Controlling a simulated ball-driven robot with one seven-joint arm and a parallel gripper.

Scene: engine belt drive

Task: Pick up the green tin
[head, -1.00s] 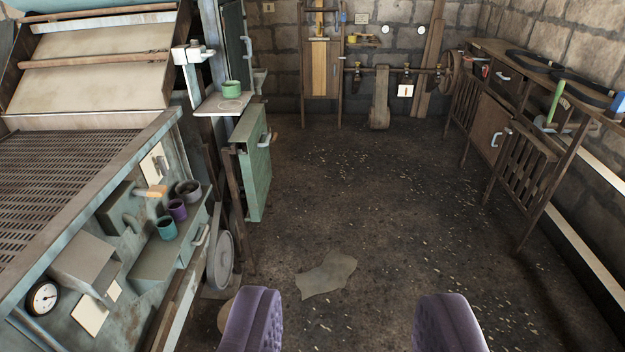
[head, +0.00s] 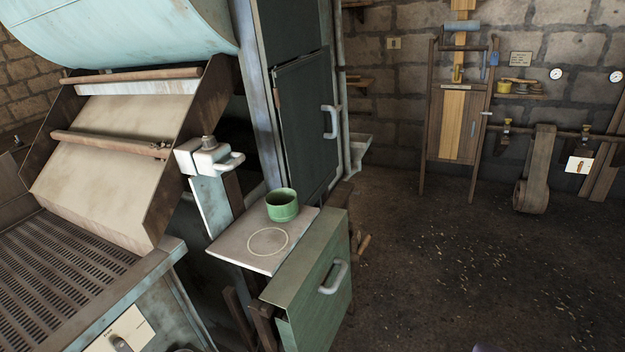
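The green tin (head: 283,207) stands upright on a small pale shelf (head: 235,252), near its back edge and just behind a pale ring mark on the shelf. It is open at the top and nothing covers it.
A white clamp-like fitting with a handle (head: 208,158) rises left of the shelf. A green box with a handle (head: 318,285) sits just below it at right. A tall dark cabinet door (head: 305,125) stands behind. The floor at right is open.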

